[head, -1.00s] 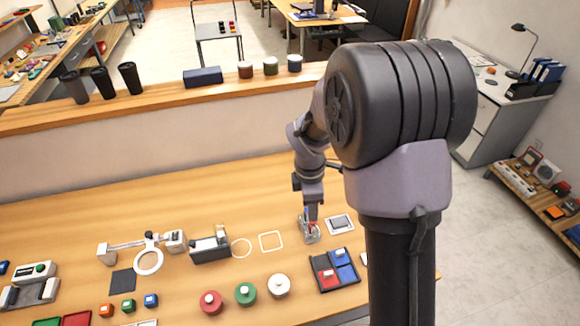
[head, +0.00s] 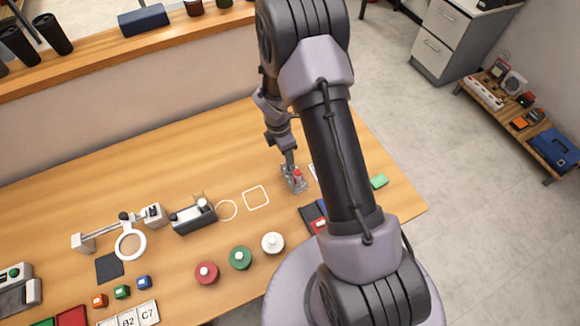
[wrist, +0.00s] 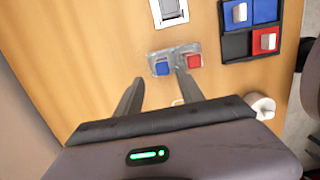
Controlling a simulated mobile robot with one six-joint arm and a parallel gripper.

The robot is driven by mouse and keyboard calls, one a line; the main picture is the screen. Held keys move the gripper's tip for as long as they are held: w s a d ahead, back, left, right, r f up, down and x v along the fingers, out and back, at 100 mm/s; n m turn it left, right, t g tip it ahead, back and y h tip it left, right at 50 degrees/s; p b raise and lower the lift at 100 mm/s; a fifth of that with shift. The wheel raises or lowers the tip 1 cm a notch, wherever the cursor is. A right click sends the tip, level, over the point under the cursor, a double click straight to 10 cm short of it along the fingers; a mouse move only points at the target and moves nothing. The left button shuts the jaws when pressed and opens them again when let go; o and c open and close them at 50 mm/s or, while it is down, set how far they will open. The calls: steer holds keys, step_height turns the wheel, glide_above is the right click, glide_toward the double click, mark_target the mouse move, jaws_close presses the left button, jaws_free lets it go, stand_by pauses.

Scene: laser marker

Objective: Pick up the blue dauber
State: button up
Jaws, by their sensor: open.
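In the wrist view, a small blue block-shaped piece, apparently the blue dauber (wrist: 162,69), stands in a clear holder (wrist: 158,54). A similar red piece (wrist: 193,61) is beside it on the right. My gripper (wrist: 159,79) is open and empty, its fingertips close to the holder. The blue piece lies between the two finger lines, just past the tips; the right finger points into the gap between blue and red. In the head view, my gripper (head: 290,163) is over the holder (head: 293,179); the red piece shows there, the blue one does not.
A dark compartment tray (wrist: 234,45) with blue and red pads lies right of the holder. A white-framed plate (wrist: 169,12) lies behind it. White, green and red round pots (head: 240,258) and a tape-dispenser-like device (head: 193,216) stand to the left.

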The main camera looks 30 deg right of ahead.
steer(key=f, duration=0.1)
steer(key=d+f, duration=0.1)
steer(key=f, duration=0.1)
steer(key=f+b, duration=0.1)
steer(key=f, duration=0.1)
steer(key=shift+s+d, duration=0.2)
steer(key=shift+s, duration=0.05)
steer(key=shift+r, duration=0.15)
jaws_close()
steer(key=shift+r, duration=0.1)
